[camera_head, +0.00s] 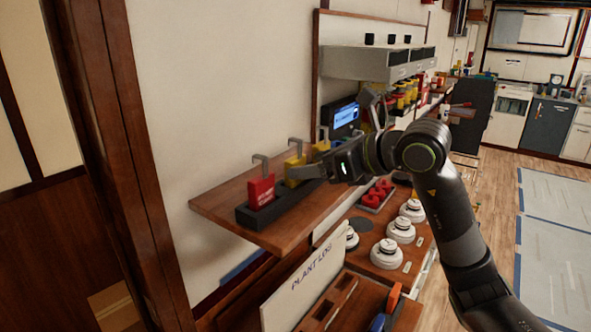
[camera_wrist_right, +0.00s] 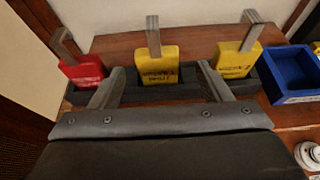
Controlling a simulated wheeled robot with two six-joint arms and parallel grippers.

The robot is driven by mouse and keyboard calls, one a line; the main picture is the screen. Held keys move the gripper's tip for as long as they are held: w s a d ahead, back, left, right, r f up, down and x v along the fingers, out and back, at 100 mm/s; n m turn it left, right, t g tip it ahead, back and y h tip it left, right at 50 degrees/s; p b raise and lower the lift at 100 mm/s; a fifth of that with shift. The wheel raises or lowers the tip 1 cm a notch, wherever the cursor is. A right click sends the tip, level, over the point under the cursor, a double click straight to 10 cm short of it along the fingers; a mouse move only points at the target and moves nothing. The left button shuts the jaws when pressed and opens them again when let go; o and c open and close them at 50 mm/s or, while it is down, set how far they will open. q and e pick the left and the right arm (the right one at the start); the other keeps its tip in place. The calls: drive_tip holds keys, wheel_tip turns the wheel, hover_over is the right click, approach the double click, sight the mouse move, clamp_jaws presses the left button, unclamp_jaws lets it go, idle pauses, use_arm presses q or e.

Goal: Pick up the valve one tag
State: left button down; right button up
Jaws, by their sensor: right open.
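Two yellow padlock-like tags and one red tag (camera_head: 261,191) stand in a dark holder (camera_head: 256,217) on a wooden shelf. In the right wrist view, the red tag (camera_wrist_right: 83,71) is at left, one yellow tag (camera_wrist_right: 158,66) is in the middle and another yellow tag (camera_wrist_right: 235,60) is at right. Each has a grey hook on top. Their lettering is too small to read surely, so I cannot tell which is valve one. My right gripper (camera_wrist_right: 160,68) is open, its fingers apart on either side of the middle yellow tag's line of view. My left gripper is not in view.
A blue bin (camera_wrist_right: 293,73) stands right of the holder. A display (camera_head: 345,117) and a grey wall rack (camera_head: 372,62) with hanging tags are behind. White round devices (camera_head: 401,229) and a "PLANT LOG" board (camera_head: 300,286) are below. The shelf's near left is bare.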

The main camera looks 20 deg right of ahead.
drive_tip(key=shift+w+a+f+p, duration=0.1)
drive_tip(key=shift+w+a+p, duration=0.15)
drive_tip(key=shift+a+p, duration=0.05)
drive_tip(key=p+x, duration=0.1)
drive_tip(key=x, duration=0.2)
drive_tip(key=shift+s+p, duration=0.1)
drive_tip(key=shift+p, duration=0.25)
drive_tip(key=shift+w+a+f, duration=0.3)
drive_tip(key=shift+w+f, duration=0.1)
drive_tip(key=c, duration=1.1)
drive_tip(key=shift+o, duration=0.2)
drive_tip(key=shift+r, duration=0.1)
